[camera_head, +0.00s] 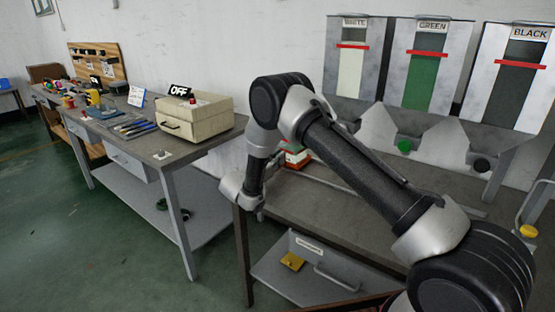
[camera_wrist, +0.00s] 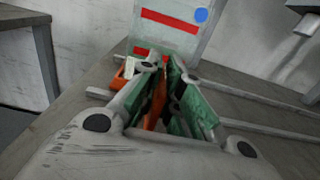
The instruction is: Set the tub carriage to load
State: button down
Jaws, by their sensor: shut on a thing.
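An orange part (camera_wrist: 156,102), apparently the tub carriage's handle, stands between the green-padded fingers of my gripper (camera_wrist: 164,66) in the wrist view. My gripper is shut on it. More orange with a pale label (camera_wrist: 128,70) shows just left of the fingers; I take it for the carriage body, mostly hidden. Pale rails (camera_wrist: 262,92) run along the bench beside it. A white panel with red bands and a blue dot (camera_wrist: 201,15) stands just beyond. In the head view my arm hides the gripper, and only a small red, white and green patch (camera_head: 297,158) shows behind it.
Hoppers marked WHITE (camera_head: 351,70), GREEN (camera_head: 424,70) and BLACK (camera_head: 510,85) stand at the back of the grey bench (camera_head: 375,205). A left table (camera_head: 185,155) holds a beige box (camera_head: 198,118) with an OFF sign and tools. Green floor lies open at far left.

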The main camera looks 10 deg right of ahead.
jog(key=shift+w+a+r, duration=0.15)
jog(key=shift+a, duration=0.05)
jog(key=c, duration=1.6)
grip_release()
jog(key=shift+w+a, duration=0.1)
jog(key=v, duration=1.2)
